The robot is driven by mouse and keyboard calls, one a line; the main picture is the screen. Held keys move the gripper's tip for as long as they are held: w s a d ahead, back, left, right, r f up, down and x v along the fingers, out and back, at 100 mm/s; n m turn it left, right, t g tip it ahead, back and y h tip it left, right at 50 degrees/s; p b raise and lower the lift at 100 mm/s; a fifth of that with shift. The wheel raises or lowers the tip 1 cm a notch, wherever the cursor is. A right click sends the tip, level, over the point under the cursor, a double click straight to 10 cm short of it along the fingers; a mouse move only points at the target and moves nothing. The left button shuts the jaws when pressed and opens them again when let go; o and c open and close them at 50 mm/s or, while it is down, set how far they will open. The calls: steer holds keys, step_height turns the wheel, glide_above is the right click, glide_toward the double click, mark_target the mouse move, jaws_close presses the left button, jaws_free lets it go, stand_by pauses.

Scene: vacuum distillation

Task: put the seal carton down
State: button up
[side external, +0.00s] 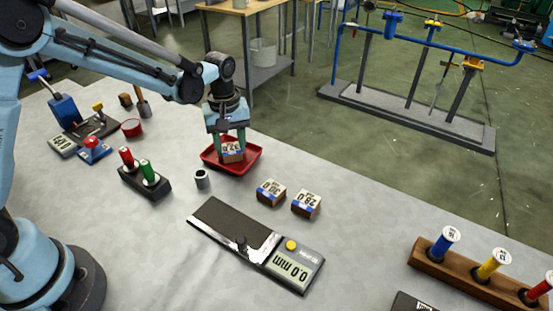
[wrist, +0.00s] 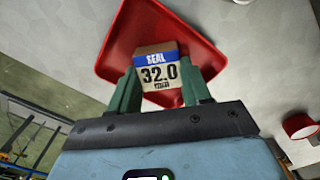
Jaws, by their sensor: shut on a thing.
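The seal carton (wrist: 158,75) is a small brown box with a blue band reading SEAL and the number 32.0 in the wrist view. It also shows in the side view (side external: 232,153), low over the red tray (side external: 251,165). My gripper (wrist: 158,92) has its two green fingers shut on the carton's left and right sides. In the side view my gripper (side external: 231,144) points down over the tray. The red tray also shows behind the carton in the wrist view (wrist: 120,40). I cannot tell whether the carton touches the tray floor.
Two similar cartons, one marked 30.0 (side external: 271,192) and one marked 28.0 (side external: 306,203), stand right of the tray. A measuring device (side external: 301,264) lies in front.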

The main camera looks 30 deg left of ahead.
mark_target(231, 147)
steer(key=shift+f, duration=0.15)
steer(key=o, duration=1)
step_height(231, 147, up, 12)
steer(key=s+m+t, duration=0.2)
steer(key=s+m, duration=0.1)
steer(key=s, duration=0.2)
steer(key=s+a+m+t, duration=0.1)
steer(key=s+m+t, duration=0.1)
steer(key=s, duration=0.3)
steer(key=s+a+m+t, duration=0.1)
steer(key=s+m+t, duration=0.2)
steer(key=s+m, duration=0.1)
steer(key=shift+s+r+m, duration=0.3)
steer(key=shift+s+m, duration=0.1)
steer(key=shift+s, duration=0.15)
